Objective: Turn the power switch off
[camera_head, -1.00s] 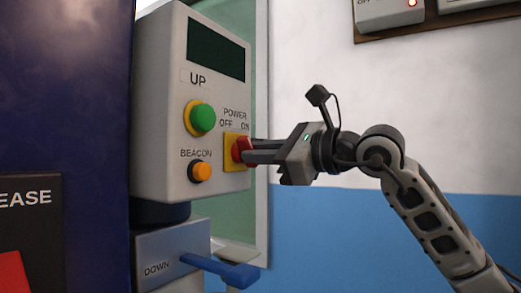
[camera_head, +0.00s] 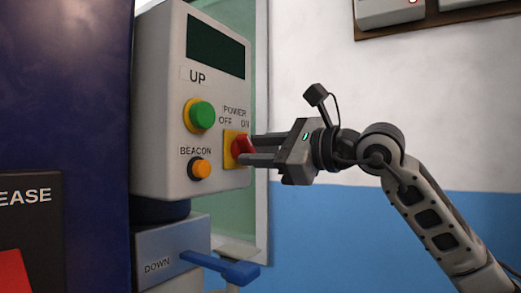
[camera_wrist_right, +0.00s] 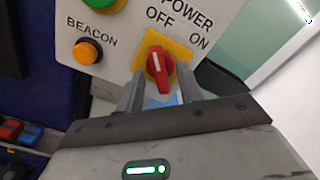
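The power switch (camera_head: 242,150) is a red knob on a yellow plate, on the grey control box under the POWER, OFF and ON labels. In the right wrist view the knob (camera_wrist_right: 160,65) has its white line pointing up towards the OFF label, away from ON. My right gripper (camera_head: 254,148) is open, its two fingers apart at either side of the knob. In the wrist view the fingers (camera_wrist_right: 160,90) show a gap to the knob; whether either touches it is hard to tell. My left gripper is not in view.
The box (camera_head: 170,70) also carries a green UP button (camera_head: 202,117) and an orange BEACON button (camera_head: 201,169). Below is a blue DOWN lever (camera_head: 222,269). A dark blue column (camera_head: 70,90) stands at the left.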

